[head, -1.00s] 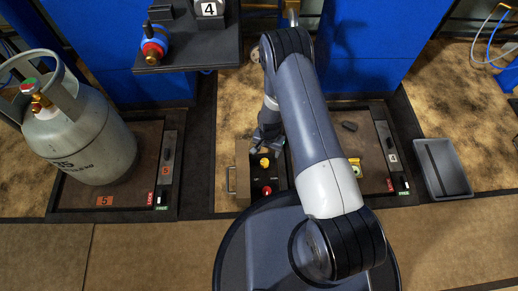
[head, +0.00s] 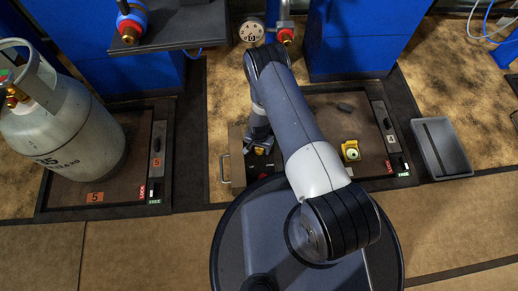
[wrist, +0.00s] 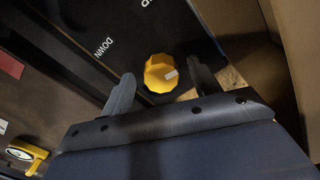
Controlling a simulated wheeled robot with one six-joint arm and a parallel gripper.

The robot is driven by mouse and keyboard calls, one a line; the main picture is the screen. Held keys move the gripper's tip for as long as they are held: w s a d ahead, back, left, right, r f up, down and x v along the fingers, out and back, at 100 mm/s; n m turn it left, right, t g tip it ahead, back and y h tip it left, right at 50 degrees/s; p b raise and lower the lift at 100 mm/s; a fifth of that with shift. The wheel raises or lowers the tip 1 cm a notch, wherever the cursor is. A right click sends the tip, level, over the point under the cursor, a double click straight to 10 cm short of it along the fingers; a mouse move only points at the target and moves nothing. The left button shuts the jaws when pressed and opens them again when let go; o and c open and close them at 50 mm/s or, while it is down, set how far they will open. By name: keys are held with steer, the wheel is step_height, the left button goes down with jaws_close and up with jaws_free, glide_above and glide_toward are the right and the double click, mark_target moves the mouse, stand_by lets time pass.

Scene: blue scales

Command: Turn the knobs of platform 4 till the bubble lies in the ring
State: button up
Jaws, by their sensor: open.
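In the wrist view a yellow faceted knob (wrist: 158,74) with a pale mark stands on a dark panel (wrist: 95,22) lettered DOWN. My gripper (wrist: 161,66) is open, with one finger on each side of the knob; I cannot tell whether either finger touches it. In the head view my gripper (head: 257,138) is low over the control box, with a bit of yellow under it. Platform 4 (head: 372,166) lies to the right, partly behind my arm. The yellow bubble level (head: 351,151) sits on it; the bubble's place in the ring is too small to tell.
A grey gas cylinder (head: 65,125) stands on platform 5 (head: 150,117) at the left. A grey tray (head: 441,149) lies right of platform 4. A dark shelf (head: 195,25) with a blue and red fitting and a round gauge (head: 252,31) are at the back.

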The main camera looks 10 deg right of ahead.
steer(key=shift+f, duration=0.1)
steer(key=shift+c, duration=0.3)
steer(key=c, duration=0.9)
steer(key=shift+c, duration=0.2)
steer(key=m+b, duration=0.2)
steer(key=m, duration=0.2)
steer(key=shift+f+b, duration=0.1)
steer(key=shift+b, duration=0.25)
steer(key=m, duration=0.5)
steer(key=shift+w+a+m, duration=0.1)
steer(key=shift+w+m, duration=0.05)
steer(key=shift+m, duration=0.25)
steer(key=o, duration=1)
